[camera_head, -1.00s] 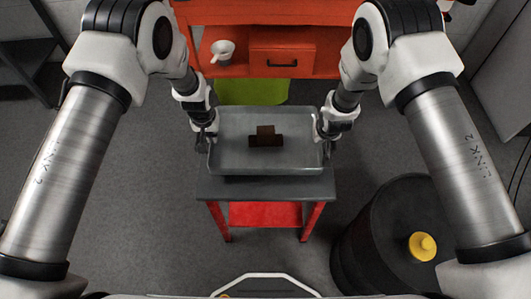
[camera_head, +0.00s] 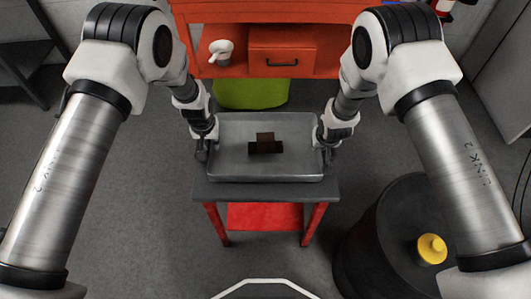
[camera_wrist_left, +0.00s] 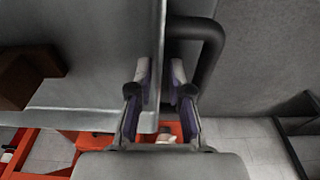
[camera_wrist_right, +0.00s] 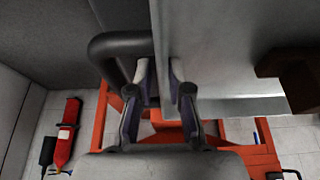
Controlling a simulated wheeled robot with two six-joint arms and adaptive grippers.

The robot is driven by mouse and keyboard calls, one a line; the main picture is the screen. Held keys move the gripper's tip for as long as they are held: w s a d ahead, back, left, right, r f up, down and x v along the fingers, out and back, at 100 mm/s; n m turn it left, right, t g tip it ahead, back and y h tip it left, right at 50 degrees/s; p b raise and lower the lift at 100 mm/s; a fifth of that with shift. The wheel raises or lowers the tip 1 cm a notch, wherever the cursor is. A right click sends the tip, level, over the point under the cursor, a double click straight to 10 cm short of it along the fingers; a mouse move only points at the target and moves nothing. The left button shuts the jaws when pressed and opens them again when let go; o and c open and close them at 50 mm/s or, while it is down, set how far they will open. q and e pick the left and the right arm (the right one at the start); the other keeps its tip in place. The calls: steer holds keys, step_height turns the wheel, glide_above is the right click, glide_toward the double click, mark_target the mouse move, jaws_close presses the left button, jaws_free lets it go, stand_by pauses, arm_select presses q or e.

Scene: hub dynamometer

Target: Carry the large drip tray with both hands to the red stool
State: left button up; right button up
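The large drip tray (camera_head: 225,165) is a shallow grey metal tray with a dark brown block (camera_head: 265,146) in it. It is level over the grey top of the red stool (camera_head: 265,192); whether it touches the top cannot be told. My left gripper (camera_head: 203,152) is at the tray's left side and my right gripper (camera_head: 328,150) at its right side. In the left wrist view the fingers (camera_wrist_left: 160,75) close around the tray's side wall, beside a black tubular handle (camera_wrist_left: 208,42). The right wrist view shows the same with the right fingers (camera_wrist_right: 160,75) and handle (camera_wrist_right: 97,50).
An orange-red workbench (camera_head: 335,60) with a drawer and a white cup-like object (camera_head: 221,50) stands behind. A green bin (camera_head: 250,94) is under it. A black drum (camera_head: 380,235) with a yellow cap (camera_head: 431,249) stands right of the stool.

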arm_select(q)
steer(key=shift+r, duration=0.25)
arm_select(e)
steer(key=shift+r, duration=0.1)
steer(key=shift+r, duration=0.2)
arm_select(q)
step_height(320, 180, up, 12)
steer(key=s, duration=0.1)
steer(key=shift+s+f, duration=0.2)
steer(key=shift+s, duration=0.2)
arm_select(e)
steer(key=v, duration=1.1)
steer(key=shift+s+r, duration=0.25)
steer(key=shift+r, duration=0.05)
arm_select(q)
steer(key=shift+s+f, duration=0.1)
arm_select(e)
steer(key=shift+s+f, duration=0.1)
